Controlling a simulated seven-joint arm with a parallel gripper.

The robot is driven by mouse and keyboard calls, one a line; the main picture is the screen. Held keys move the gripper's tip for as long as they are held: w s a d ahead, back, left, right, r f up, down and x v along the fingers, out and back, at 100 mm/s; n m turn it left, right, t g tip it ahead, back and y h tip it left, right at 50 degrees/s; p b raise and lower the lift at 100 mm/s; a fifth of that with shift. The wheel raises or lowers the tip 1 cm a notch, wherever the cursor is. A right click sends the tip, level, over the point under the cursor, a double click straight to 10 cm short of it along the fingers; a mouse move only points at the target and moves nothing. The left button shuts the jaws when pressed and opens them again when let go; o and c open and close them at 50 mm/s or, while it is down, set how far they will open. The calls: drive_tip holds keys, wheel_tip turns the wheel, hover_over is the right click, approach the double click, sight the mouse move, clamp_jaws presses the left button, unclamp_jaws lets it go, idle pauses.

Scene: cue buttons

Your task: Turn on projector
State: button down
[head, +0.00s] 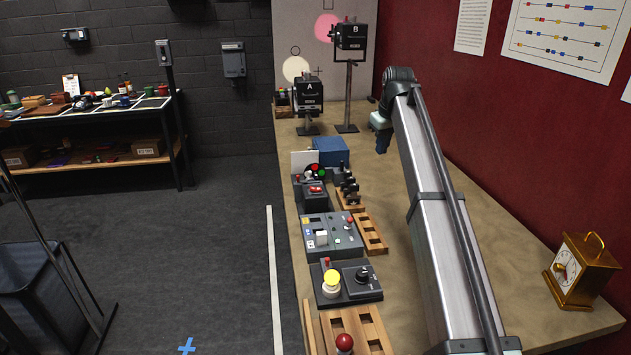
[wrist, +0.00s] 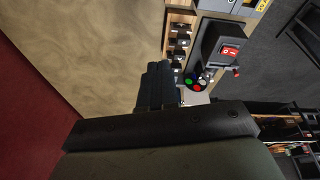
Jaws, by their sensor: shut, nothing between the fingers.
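Two dark lamp-like boxes on stands, which look like projectors, stand at the far end of the bench: one marked A (head: 309,91) and a taller one marked B (head: 352,37). A pale board (head: 290,40) behind them bears a pink disc and a cream disc. A dark box with a red rocker switch (head: 315,189) sits on the bench's left side; the switch also shows in the wrist view (wrist: 230,52). A round panel with red and green buttons (head: 316,170) is just behind it. My gripper (head: 382,146) is shut and empty, above the bench right of these controls, touching nothing visible.
A red knob (head: 344,342) is in front. A blue box (head: 331,151) lies behind the buttons. A brass clock (head: 578,270) stands right; the bench's middle is clear.

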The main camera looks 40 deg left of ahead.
drive_tip(key=s+a+m, duration=0.1)
drive_tip(key=s+a, duration=0.2)
drive_tip(key=a, duration=0.4)
drive_tip(key=s+a+f+m+y, duration=0.1)
drive_tip(key=s+a+m, duration=0.1)
drive_tip(key=s+a, duration=0.2)
drive_tip(key=a, duration=0.3)
drive_tip(key=shift+s+g, duration=0.3)
drive_tip(key=shift+g, duration=0.1)
hover_over(313, 188)
drive_tip(key=d, duration=0.2)
drive_tip(key=f, duration=1.1)
drive_tip(key=shift+a+f, duration=0.2)
drive_tip(key=shift+f, duration=0.2)
drive_tip(key=shift+s+a+f, duration=0.15)
drive_tip(key=shift+f, duration=0.25)
drive_tip(key=shift+s+a+f, duration=0.1)
drive_tip(key=shift+f, duration=0.25)
